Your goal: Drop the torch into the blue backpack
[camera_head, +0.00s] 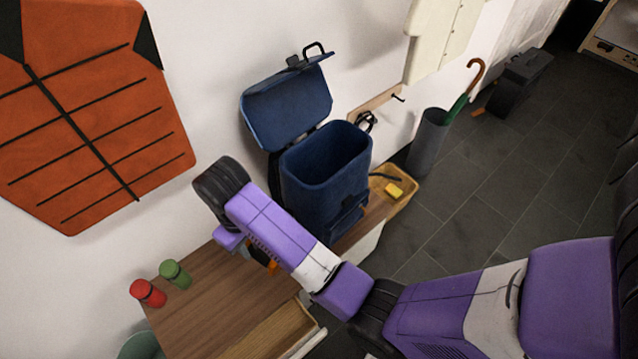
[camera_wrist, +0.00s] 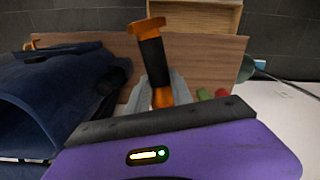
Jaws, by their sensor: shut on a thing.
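The blue backpack (camera_head: 315,190) stands on the wooden table against the wall, its lid flipped back and its top open. It also shows at the left of the wrist view (camera_wrist: 50,85). The torch is black with orange ends (camera_wrist: 152,52). My gripper (camera_wrist: 160,88) is shut on it, with the torch's wide orange head pointing away from the palm. In the head view my arm hides most of the gripper (camera_head: 262,258), and only a bit of the torch's orange (camera_head: 272,267) shows. The gripper is left of the backpack, above the tabletop.
A green canister (camera_head: 176,274) and a red canister (camera_head: 148,293) are on the table's left part. A drawer (camera_head: 275,335) stands open at the front. A wooden tray (camera_head: 402,190) with a yellow item is right of the backpack. An umbrella stand (camera_head: 428,140) is farther right.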

